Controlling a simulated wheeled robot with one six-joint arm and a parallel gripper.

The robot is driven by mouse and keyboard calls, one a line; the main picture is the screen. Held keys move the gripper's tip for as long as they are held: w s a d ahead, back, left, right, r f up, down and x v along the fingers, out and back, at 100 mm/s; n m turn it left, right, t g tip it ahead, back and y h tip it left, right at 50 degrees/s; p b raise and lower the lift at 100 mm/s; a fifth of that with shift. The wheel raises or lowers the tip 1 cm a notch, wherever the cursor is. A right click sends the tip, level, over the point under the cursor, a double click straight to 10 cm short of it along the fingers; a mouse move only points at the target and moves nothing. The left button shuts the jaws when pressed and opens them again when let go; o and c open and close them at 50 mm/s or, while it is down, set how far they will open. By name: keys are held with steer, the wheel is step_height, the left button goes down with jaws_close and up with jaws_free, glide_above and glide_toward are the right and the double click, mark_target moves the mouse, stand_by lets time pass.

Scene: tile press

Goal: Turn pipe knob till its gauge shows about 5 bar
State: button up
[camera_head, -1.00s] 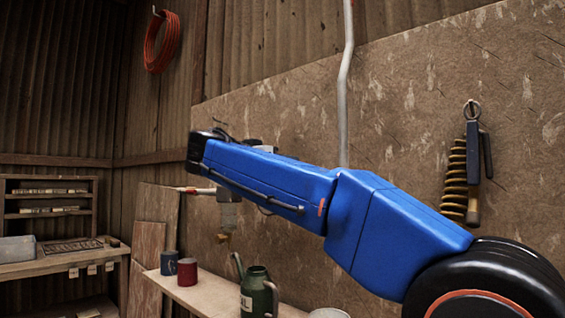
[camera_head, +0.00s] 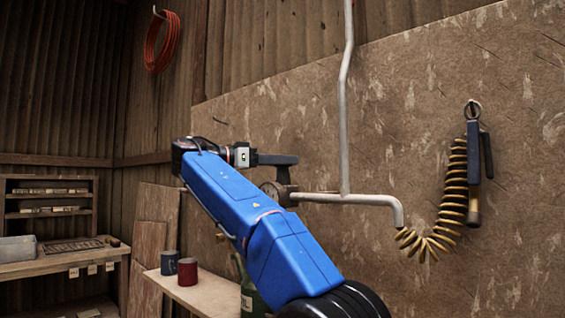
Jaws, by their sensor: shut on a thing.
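The grey pipe (camera_head: 345,120) comes down the wall board and meets a horizontal run. At the left end of that run is a dark fitting with a round gauge (camera_head: 268,189), small and seen at an angle; its needle and scale cannot be read. My gripper (camera_head: 283,161) is just above this fitting, pointing right. Its dark fingers are shut on the knob (camera_head: 284,177) on top of the fitting, most of which they hide. My blue arm covers what lies below and left of the fitting.
A coiled yellow hose (camera_head: 455,190) hangs on the right. A shelf (camera_head: 208,296) below carries a blue mug (camera_head: 169,262), a red mug (camera_head: 187,271) and a green can (camera_head: 252,300), partly behind my arm. A workbench (camera_head: 60,264) stands at left.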

steer(key=shift+g, duration=0.3)
stand_by(0.4)
steer(key=o, duration=1)
steer(key=shift+d, duration=0.1)
steer(key=shift+o, duration=0.2)
